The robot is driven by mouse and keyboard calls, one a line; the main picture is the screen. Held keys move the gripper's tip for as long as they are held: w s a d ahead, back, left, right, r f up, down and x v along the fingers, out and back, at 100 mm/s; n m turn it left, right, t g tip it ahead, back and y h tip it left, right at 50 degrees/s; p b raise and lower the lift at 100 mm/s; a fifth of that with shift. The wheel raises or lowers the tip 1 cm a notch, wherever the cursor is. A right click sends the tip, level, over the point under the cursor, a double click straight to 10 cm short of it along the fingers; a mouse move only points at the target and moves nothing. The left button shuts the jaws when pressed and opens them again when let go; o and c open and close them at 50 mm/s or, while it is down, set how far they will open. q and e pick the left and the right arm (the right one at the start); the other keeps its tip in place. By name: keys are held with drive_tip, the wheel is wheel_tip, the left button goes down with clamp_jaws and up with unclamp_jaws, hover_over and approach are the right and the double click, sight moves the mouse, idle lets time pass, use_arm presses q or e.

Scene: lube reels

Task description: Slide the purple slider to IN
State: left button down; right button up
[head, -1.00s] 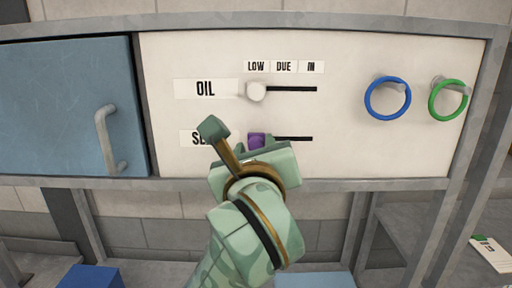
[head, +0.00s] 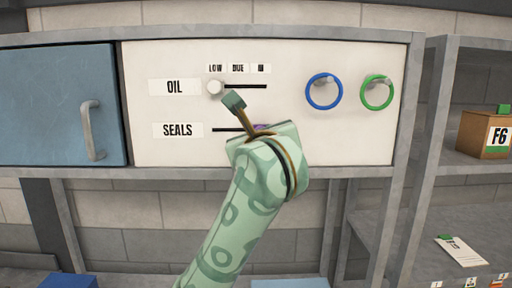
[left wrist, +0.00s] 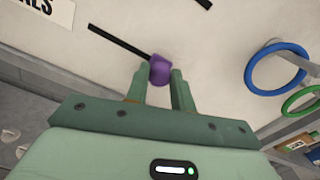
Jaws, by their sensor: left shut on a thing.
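The slot (left wrist: 118,42) runs away to the upper left of the slider. My right gripper is not in view.
The white OIL knob (head: 215,87) sits under LOW in the upper slot. A blue ring (head: 324,104) and a green ring (head: 377,107) hang on pegs to the right. A blue door (head: 55,105) with a grey handle is at left. A box marked F6 (head: 487,142) stands on the right shelf.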

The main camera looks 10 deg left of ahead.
use_arm(q)
drive_tip(key=shift+d, duration=0.15)
drive_tip(key=c, duration=1.5)
unclamp_jaws()
drive_tip(key=o, duration=0.3)
drive_tip(key=shift+w, duration=0.1)
drive_tip(key=shift+d+b+v, duration=0.15)
drive_tip(key=shift+b+v, duration=0.35)
drive_tip(key=shift+v, duration=3.55)
drive_tip(key=shift+d+b+v, duration=0.1)
drive_tip(key=shift+b+v, duration=0.4)
drive_tip(key=shift+v, duration=3.6)
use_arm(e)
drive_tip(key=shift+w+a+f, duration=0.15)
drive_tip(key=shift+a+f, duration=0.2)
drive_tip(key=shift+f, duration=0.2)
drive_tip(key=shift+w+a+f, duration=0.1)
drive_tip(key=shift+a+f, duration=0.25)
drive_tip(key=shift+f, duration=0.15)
use_arm(q)
drive_tip(key=shift+w, duration=0.1)
